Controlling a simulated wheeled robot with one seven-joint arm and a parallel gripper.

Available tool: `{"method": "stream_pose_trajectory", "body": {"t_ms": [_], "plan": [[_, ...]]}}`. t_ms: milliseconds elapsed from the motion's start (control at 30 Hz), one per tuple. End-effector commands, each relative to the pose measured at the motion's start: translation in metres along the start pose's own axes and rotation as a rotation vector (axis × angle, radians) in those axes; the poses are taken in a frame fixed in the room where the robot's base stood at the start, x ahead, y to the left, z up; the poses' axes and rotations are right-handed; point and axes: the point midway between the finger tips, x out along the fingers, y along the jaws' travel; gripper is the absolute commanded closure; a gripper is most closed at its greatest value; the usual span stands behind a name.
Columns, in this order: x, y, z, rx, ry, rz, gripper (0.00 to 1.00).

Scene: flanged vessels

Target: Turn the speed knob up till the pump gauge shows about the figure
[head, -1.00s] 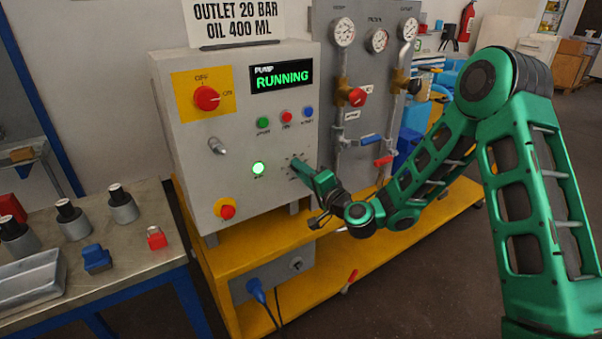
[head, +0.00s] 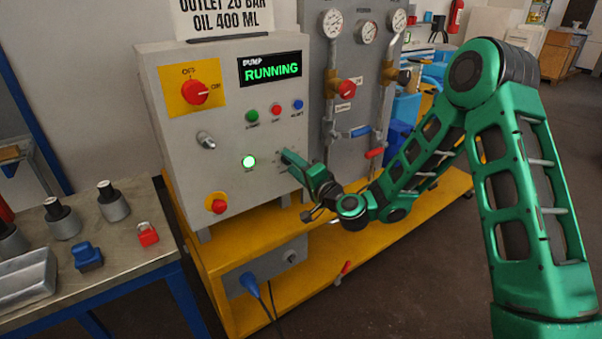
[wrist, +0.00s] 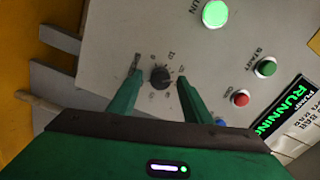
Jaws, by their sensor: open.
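The speed knob (wrist: 159,77) is small and black, with figures around it on the grey panel, in the wrist view. My gripper (wrist: 160,71) is open, with one finger on each side of the knob and visible gaps to it. In the head view my gripper (head: 287,158) is at the panel's lower right and hides the knob. Three round gauges (head: 332,23) are at the top of the grey board to the right; their labels and needles are too small to read. The display (head: 270,69) reads PUMP RUNNING. A sign (head: 222,17) above it reads OUTLET 20 BAR, OIL 400 ML.
The panel also carries a red rotary switch (head: 195,91), a lit green lamp (head: 249,162), a red stop button (head: 217,205) and coloured push buttons (head: 276,110). Valves with red handles (head: 347,88) stand to the right. A bench (head: 130,245) with small parts is at left.

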Motion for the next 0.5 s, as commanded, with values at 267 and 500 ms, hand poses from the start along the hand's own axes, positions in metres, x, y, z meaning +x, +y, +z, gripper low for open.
{"method": "stream_pose_trajectory", "body": {"t_ms": [267, 500], "plan": [[-0.027, 0.002, -0.002, 0.005, 0.002, 0.005, 0.55], [-0.053, 0.002, -0.002, 0.007, 0.003, 0.007, 0.55]]}}
